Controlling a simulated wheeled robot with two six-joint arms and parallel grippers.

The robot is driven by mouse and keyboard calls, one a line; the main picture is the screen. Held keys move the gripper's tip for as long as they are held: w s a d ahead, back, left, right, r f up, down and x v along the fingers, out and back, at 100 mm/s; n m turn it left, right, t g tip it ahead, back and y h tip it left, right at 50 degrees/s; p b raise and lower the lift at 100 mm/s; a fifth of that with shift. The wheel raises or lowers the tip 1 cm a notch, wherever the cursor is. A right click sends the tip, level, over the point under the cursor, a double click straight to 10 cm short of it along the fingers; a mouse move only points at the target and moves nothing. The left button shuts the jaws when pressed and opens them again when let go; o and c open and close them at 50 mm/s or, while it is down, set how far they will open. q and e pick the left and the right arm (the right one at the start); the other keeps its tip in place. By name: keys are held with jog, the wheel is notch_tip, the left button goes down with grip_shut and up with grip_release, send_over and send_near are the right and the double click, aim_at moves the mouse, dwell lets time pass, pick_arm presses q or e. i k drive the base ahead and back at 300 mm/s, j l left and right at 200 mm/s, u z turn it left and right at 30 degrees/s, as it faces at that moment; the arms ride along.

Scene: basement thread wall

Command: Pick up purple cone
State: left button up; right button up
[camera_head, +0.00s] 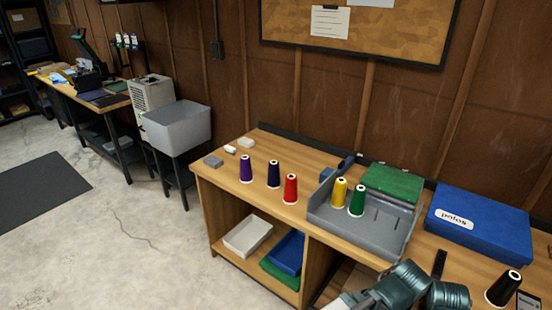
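The purple cone (246,170) stands upright on the wooden table (235,199) near its left end. It is first in a row, with a dark navy cone (274,176) and a red cone (290,190) to its right. Nothing touches or covers the purple cone. Teal links of my arm show at the bottom right, well to the right of the purple cone and nearer the camera. I see no gripper fingers in this view.
A grey tray (379,238) holds a yellow cone (339,192) and a green cone (357,201). Small grey and white blocks lie behind the purple cone. A blue box (478,222) and a black cone (503,290) are at right. Open floor (130,240) lies left of the table.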

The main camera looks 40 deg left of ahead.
aim_at(246, 175)
jog(key=u, duration=1.55)
